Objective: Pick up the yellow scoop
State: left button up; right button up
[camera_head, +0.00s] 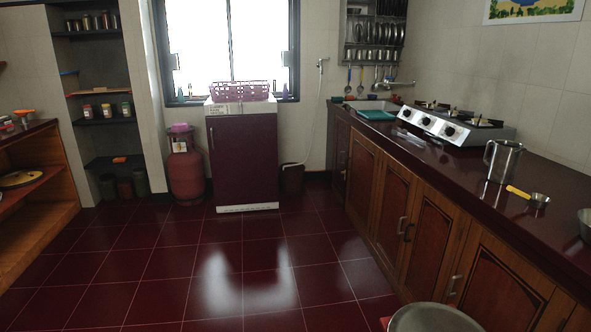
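The yellow scoop lies on the dark red counter (470,190) at the right, near its front edge. Its yellow handle (518,191) points left and its small metal bowl (539,201) is at the right end. A steel jug (502,162) stands just behind it. Neither of my grippers is in view, and nothing touches the scoop except the counter.
A gas stove (455,124) sits farther back on the counter. A metal bowl (586,224) is cut off at the right edge. A round grey metal vessel (433,319) shows at the bottom, before the cabinets. The tiled floor (220,265) is clear.

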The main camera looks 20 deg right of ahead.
aim_at(537, 201)
jog(key=z, duration=0.25)
jog(key=i, duration=2.6)
jog(key=z, duration=1.3)
jog(key=i, duration=1.5)
jog(key=z, duration=1.45)
